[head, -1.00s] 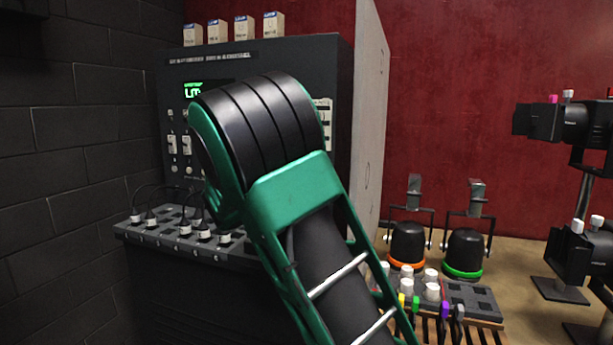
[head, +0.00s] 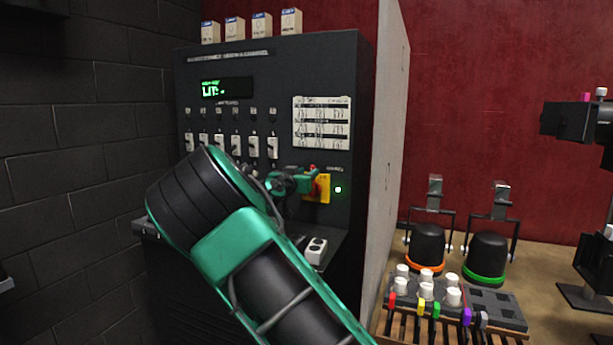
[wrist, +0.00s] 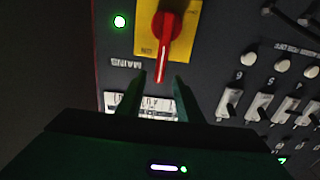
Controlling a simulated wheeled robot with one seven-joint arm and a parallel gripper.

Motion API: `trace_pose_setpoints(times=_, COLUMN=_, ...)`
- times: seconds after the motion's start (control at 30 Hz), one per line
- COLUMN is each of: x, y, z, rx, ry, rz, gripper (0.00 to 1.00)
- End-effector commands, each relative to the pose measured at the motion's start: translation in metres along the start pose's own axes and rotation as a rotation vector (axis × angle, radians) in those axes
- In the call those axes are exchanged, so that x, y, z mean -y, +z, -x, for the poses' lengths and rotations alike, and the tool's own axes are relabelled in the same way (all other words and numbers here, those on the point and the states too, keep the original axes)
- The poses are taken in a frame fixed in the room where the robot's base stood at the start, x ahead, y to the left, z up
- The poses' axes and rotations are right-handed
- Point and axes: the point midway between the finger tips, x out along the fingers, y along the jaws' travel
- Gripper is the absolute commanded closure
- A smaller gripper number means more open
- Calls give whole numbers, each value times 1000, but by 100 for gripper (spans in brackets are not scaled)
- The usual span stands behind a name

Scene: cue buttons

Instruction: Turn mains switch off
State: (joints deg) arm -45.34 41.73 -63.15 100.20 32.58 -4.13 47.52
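The mains switch (wrist: 164,35) is a red rotary handle on a yellow plate (wrist: 183,52), with a "MAINS" label beside it in the wrist view. In the head view the red handle (head: 312,170) and yellow plate (head: 323,188) sit at the lower right of the black panel, partly hidden by my gripper. My gripper (wrist: 158,82) is open, its two fingers apart on either side of the handle's end. I cannot tell whether the fingers touch it. A green lamp (head: 338,189) is lit beside the plate; it also shows in the wrist view (wrist: 120,21).
The black dimmer panel (head: 360,110) holds a lit green display (head: 226,88), a row of white switches (head: 253,147) and a white chart (head: 321,122). A white socket (head: 316,250) is on the ledge below. Stage lamps (head: 487,257) stand on the table at right.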

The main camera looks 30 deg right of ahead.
Motion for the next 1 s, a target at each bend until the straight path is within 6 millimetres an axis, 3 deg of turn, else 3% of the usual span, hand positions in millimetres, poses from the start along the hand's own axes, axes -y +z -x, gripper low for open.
trace_pose_setpoints(times=0.2, x=-1, y=0, z=-22, rx=0, ry=2, rz=0, gripper=67)
trace_pose_setpoints(times=0.57, x=0, y=0, z=-26, rx=1, ry=0, rz=-1, gripper=67)
trace_pose_setpoints(times=0.7, x=0, y=0, z=-26, rx=1, ry=0, rz=-1, gripper=98)
trace_pose_setpoints(times=1.0, x=6, y=0, z=-24, rx=1, ry=-5, rz=5, gripper=100)
